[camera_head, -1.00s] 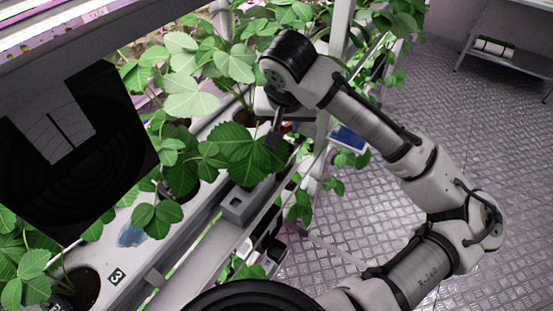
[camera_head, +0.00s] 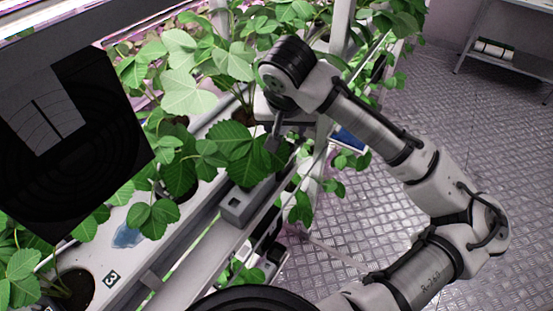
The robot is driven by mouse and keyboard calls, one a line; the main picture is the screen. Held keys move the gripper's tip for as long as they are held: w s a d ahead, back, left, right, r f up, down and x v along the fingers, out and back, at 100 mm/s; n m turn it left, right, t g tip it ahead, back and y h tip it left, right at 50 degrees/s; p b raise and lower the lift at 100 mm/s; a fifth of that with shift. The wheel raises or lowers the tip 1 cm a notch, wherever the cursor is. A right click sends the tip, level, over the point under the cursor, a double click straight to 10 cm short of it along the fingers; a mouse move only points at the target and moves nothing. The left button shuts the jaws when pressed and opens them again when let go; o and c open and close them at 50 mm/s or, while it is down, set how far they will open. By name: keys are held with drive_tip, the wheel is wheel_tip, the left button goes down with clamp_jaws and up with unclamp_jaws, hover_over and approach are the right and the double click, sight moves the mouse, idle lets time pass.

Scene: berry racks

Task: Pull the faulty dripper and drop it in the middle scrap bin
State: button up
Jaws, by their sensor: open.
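My gripper (camera_head: 273,138) is at the rack's front edge, among strawberry leaves. One finger shows and leaves hide much of the rest; it is open. I see nothing held in it. No dripper can be made out for sure; leaves cover the pots near the gripper. A grey box with an opening in its top (camera_head: 238,207) sits on the rack's front rail, below and left of the gripper. I cannot tell whether it is one of the scrap bins.
Strawberry plants (camera_head: 185,170) grow along the white trough (camera_head: 150,262), which carries a "3" label (camera_head: 111,279). A bluish patch (camera_head: 128,235) shows on the trough. A dark panel (camera_head: 75,140) blocks the left. The metal floor (camera_head: 440,110) at right is open, with a shelf (camera_head: 510,55) behind.

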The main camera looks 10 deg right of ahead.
drive_tip(key=b+v, duration=0.2)
drive_tip(key=v, duration=1.2)
drive_tip(key=shift+s+f, duration=0.15)
drive_tip(key=shift+f, duration=0.05)
